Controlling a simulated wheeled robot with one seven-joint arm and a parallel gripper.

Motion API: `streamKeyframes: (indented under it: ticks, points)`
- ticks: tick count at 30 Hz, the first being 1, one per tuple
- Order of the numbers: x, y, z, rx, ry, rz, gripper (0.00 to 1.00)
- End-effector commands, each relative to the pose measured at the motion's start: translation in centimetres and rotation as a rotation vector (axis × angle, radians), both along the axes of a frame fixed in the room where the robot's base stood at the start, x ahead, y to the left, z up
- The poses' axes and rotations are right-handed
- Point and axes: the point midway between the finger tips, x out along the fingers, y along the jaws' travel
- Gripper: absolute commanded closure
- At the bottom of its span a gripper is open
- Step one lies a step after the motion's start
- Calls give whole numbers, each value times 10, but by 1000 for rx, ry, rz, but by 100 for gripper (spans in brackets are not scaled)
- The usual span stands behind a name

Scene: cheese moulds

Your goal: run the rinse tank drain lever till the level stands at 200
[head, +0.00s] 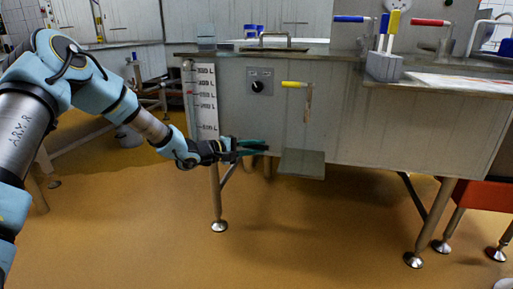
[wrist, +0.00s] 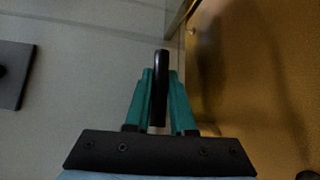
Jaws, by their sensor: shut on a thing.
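The grey rinse tank (head: 340,115) stands ahead in the head view. A white level scale (head: 205,100) with marks in litres is on its front at the left, beside a narrow sight tube; the level is too small to read surely. My gripper (head: 257,147) is low at the tank's front, right of the scale's foot. In the wrist view its green fingers (wrist: 160,73) are closed on both sides of a black bar-shaped handle (wrist: 160,100), which looks like the drain lever. The lever's base is hidden.
A rotary switch (head: 260,86) and a yellow-handled lever (head: 294,84) are on the tank front above my gripper. A small grey plate (head: 302,163) juts out to the right. Blue (head: 350,18) and red (head: 430,22) levers are higher up. The floor in front is clear.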

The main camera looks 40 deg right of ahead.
Motion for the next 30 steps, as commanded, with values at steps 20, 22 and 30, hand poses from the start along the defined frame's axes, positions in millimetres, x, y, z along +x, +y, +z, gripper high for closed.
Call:
streamKeyframes:
  ticks: [20,22,30]
  points:
    - [1,1,3,-19,35,2,100]
    - [1,1,6,-33,61,3,100]
    - [2,2,20,-139,226,3,100]
